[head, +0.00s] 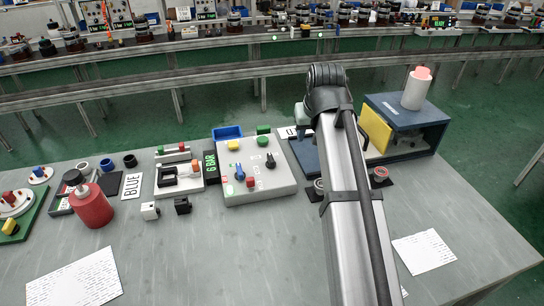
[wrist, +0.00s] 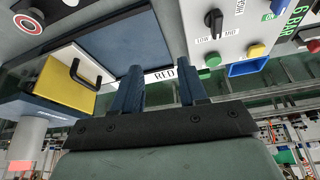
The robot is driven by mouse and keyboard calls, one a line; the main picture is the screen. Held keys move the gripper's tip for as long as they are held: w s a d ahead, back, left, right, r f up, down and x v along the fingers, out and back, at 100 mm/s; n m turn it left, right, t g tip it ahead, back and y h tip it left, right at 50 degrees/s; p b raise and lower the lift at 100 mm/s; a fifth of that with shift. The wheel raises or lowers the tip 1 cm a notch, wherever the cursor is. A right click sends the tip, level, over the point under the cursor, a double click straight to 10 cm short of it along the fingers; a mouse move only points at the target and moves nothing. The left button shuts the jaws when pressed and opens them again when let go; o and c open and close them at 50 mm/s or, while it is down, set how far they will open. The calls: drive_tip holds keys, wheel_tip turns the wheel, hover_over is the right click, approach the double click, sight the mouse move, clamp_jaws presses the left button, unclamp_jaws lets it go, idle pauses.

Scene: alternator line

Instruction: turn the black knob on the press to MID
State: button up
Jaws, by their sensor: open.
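The black knob (wrist: 214,21) sits on a white panel (wrist: 190,12), with LOW, MID and HIGH printed around it in the wrist view. In the head view the black knob (head: 270,161) is on the sloped light-grey box left of my arm. My gripper (wrist: 160,68) is open, its two blue fingers apart with nothing between them. It is apart from the knob, which lies up and to the right of the fingers in the wrist view.
A blue cabinet (head: 408,117) with an open yellow door (head: 375,129) stands right of my arm, a white and pink cylinder (head: 417,88) on top. A blue tray (head: 227,132) and green button (head: 263,129) border the box. The right front table (head: 460,215) is mostly clear.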

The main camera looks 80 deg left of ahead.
drive_tip(key=n, duration=0.2)
approach(271, 158)
drive_tip(key=v, duration=0.5)
drive_tip(key=w, duration=0.1)
drive_tip(key=shift+g, duration=0.4)
drive_tip(key=x, duration=1.4)
drive_tip(key=shift+a, duration=0.1)
drive_tip(key=shift+c, duration=0.2)
clamp_jaws()
